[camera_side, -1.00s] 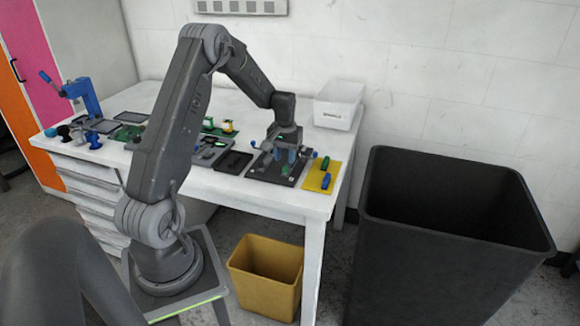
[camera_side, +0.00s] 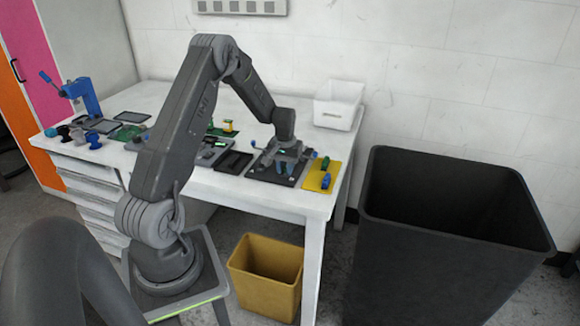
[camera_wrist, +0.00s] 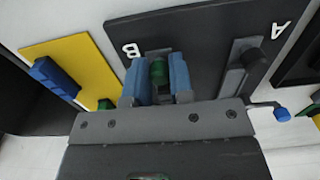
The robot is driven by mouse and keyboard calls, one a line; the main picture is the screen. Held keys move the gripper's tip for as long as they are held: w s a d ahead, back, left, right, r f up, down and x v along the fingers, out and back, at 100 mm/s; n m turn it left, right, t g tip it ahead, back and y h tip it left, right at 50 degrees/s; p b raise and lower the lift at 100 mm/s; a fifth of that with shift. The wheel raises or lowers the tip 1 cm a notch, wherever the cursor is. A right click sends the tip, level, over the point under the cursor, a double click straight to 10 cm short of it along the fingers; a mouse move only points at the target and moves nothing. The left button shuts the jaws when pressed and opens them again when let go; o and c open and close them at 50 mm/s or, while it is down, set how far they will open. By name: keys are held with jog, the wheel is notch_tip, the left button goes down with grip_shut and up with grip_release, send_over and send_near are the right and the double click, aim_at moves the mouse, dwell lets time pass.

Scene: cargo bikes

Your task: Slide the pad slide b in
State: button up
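The black board (camera_wrist: 205,35) carries white letters A and B and lies near the right end of the bench in the side view (camera_side: 262,173). At B, a green handle (camera_wrist: 160,72) stands on a grey piece, which I take for pad slide b; its lower part is hidden by my gripper. At A is a grey slide (camera_wrist: 240,62) with a dark upright handle. My gripper (camera_wrist: 156,80) is low over the board, its two blue fingers on either side of the green handle. The fingers look open; contact with the handle is hard to tell.
A yellow mat (camera_wrist: 88,55) beside the board holds a blue block (camera_wrist: 55,78) and a green piece (camera_wrist: 105,104). A black tray (camera_side: 233,163) lies on the board's other side. A white bin (camera_side: 338,104) stands behind. A large dark bin (camera_side: 450,240) is beyond the bench.

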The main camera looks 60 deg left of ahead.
jog(key=shift+c, duration=1.1)
jog(key=shift+w+a, duration=3)
jog(key=shift+w, duration=0.1)
jog(key=o, duration=0.6)
jog(key=shift+o, duration=0.2)
jog(key=shift+w+r, duration=0.1)
jog(key=shift+r, duration=2.2)
jog(key=s+d+r, duration=0.3)
jog(key=s+d, duration=0.1)
jog(key=shift+s+d, duration=0.15)
jog(key=shift+s, duration=0.1)
